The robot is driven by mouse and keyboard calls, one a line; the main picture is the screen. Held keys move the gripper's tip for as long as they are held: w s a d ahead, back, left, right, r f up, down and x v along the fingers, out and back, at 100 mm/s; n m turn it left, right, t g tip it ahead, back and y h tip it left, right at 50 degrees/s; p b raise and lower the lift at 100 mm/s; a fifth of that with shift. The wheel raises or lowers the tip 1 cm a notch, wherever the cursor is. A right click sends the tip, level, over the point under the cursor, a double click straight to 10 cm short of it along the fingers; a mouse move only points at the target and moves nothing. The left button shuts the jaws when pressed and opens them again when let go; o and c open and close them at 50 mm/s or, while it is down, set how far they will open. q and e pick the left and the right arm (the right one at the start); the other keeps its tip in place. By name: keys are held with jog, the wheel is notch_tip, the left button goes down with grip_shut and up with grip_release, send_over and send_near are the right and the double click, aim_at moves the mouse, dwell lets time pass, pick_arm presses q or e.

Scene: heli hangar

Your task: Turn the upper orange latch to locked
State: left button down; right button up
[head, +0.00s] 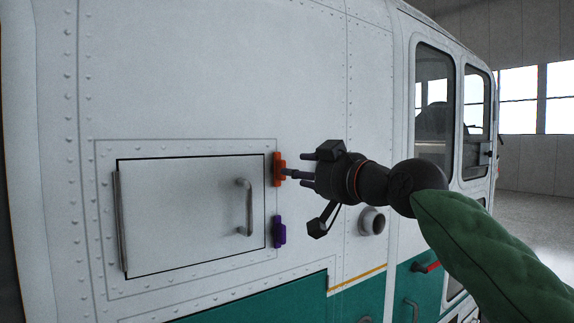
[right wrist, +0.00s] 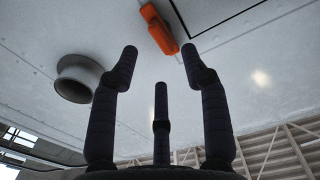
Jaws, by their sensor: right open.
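The upper orange latch (head: 277,169) is on the helicopter's side, at the upper right edge of a closed hatch (head: 190,212). It looks upright in the head view. My right gripper (head: 297,172) comes from the right, its fingertips pointing at the latch and very close to it; I cannot tell if they touch. In the right wrist view the three fingers (right wrist: 160,70) are spread and empty, and the orange latch (right wrist: 158,28) shows beyond them, between the two outer tips. My left gripper is not in view.
A purple latch (head: 279,232) sits below the orange one. The hatch has a metal handle (head: 246,207). A round pipe stub (head: 372,221) sticks out of the wall below my right gripper and also shows in the wrist view (right wrist: 78,78). Windows (head: 434,103) are at right.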

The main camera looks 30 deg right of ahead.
jog(key=shift+w+a+p, duration=0.2)
jog(key=shift+w+p, duration=0.4)
jog(key=shift+w, duration=2.2)
jog(key=shift+s, duration=0.15)
grip_shut()
